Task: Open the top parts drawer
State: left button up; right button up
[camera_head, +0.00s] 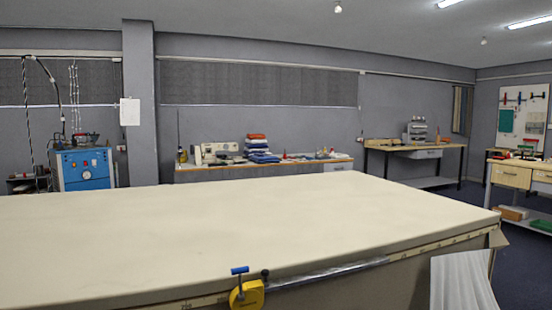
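No unit that I can clearly identify as the top parts drawer shows in the head view. A wooden drawer front (511,176) sits under the top of a workbench at the right edge. It looks closed, and it is far off beyond the long table. A grey drawer unit (425,154) hangs under the bench at the back right, and it also looks closed. Neither of my grippers is in view.
A long cloth-covered table (230,225) fills the foreground, with a yellow tape tool (246,294) at its front edge. A back bench (225,171) holds folded cloths (258,150). A blue machine (85,168) stands left. Dark floor shows at right.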

aim_at(329, 168)
jog(key=z, duration=2.4)
jog(key=i, duration=7.15)
jog(key=u, duration=3.15)
jog(key=i, duration=1.3)
